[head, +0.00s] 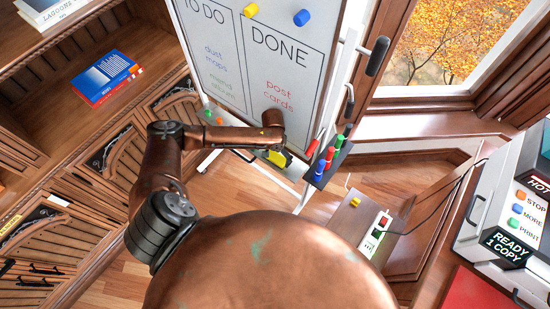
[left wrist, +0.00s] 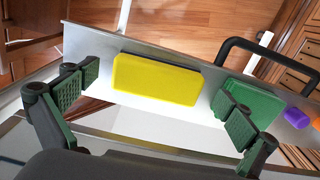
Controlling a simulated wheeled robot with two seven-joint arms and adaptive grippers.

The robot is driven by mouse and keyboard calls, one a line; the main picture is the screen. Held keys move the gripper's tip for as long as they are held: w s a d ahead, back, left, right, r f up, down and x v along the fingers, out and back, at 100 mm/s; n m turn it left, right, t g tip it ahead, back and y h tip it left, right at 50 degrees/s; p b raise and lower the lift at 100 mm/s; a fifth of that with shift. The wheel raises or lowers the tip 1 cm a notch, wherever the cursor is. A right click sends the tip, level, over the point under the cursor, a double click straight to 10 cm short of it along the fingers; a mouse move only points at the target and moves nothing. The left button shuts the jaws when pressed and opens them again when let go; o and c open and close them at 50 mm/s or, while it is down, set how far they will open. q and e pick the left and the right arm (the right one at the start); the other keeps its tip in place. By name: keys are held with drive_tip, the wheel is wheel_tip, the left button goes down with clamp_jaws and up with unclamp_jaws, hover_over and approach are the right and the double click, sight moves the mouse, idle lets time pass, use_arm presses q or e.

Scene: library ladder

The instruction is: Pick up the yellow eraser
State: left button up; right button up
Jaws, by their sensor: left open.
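The yellow eraser (left wrist: 157,80) is a flat block with a dark edge, lying on the grey whiteboard tray (left wrist: 108,50). In the head view the eraser (head: 278,158) shows only partly, below my copper left wrist. My left gripper (left wrist: 158,101) is open and empty. Its two finger pads stand apart, one toward each end of the eraser, nearer the camera than the eraser. I cannot tell how far the pads are above it. In the head view the left fingers are mostly hidden behind the wrist. My right gripper is not in view.
A green block (left wrist: 260,98) lies beside the eraser, behind one finger, with purple (left wrist: 296,117) and orange pieces past it. A black handle (left wrist: 262,50) rises near the tray. The whiteboard (head: 262,65) stands behind, and a dark marker holder (head: 334,163) is to the right.

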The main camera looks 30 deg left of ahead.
use_arm(q)
wheel_tip(320, 180, down, 2)
drive_tip(key=shift+f, duration=0.1)
drive_tip(key=shift+c, duration=0.6)
drive_tip(key=c, duration=1)
